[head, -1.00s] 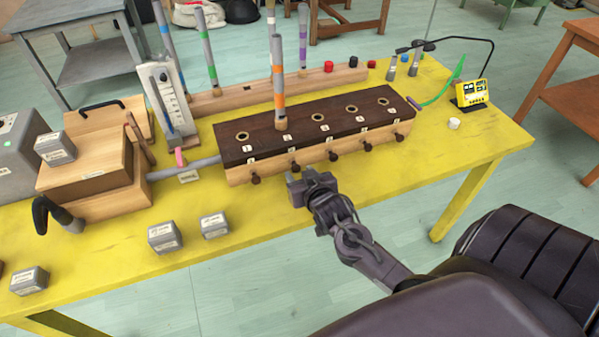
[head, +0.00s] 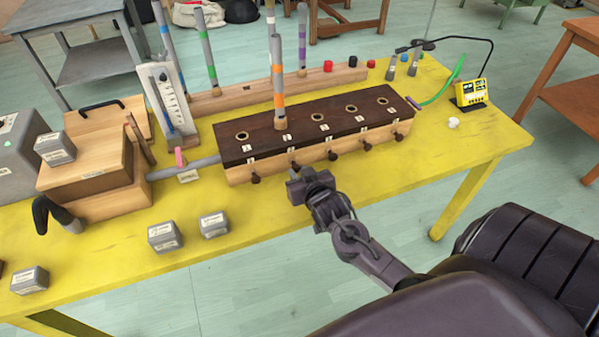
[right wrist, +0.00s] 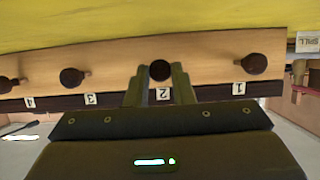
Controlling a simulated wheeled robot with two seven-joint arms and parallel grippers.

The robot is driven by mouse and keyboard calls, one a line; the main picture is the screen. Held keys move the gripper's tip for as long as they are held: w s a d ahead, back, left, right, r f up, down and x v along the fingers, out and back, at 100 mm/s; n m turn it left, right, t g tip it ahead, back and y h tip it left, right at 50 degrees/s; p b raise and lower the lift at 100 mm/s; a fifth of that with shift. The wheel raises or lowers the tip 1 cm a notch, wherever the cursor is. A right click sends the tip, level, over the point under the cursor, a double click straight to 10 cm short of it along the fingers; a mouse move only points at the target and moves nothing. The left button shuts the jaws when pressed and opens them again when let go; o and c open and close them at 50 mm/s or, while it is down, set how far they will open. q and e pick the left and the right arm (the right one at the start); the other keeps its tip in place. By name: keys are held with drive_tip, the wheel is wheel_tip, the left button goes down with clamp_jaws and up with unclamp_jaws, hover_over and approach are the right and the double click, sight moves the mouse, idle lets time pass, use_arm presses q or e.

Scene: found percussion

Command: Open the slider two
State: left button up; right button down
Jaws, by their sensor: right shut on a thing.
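A long wooden box (head: 240,175) with a dark top holds a row of round dark slider knobs along its front face. The knob of slider two (right wrist: 160,70), above the label "2" in the right wrist view, lies between the two fingers of my right gripper (right wrist: 158,82). My right gripper (head: 294,180) also shows at the box's front in the head view, shut on that knob, which it partly hides there. Knob one (head: 255,180) is to its left and knob three (head: 332,155) to its right. My left gripper is not in view.
An orange-banded tube (head: 278,85) stands upright in the hole above slider two. Wooden bellows (head: 95,165) join the box's left end by a grey pipe (head: 205,163). Small grey weights (head: 165,237) sit at front left. The yellow table (head: 440,150) is mostly clear at right.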

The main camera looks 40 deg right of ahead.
drive_tip(key=s+p, duration=0.2)
drive_tip(key=shift+s+a, duration=0.35)
drive_tip(key=shift+s, duration=0.05)
drive_tip(key=c, duration=1.2)
unclamp_jaws()
drive_tip(key=shift+c, duration=0.2)
drive_tip(key=shift+b+v, duration=0.35)
drive_tip(key=shift+v, duration=3.55)
drive_tip(key=shift+f, duration=0.1)
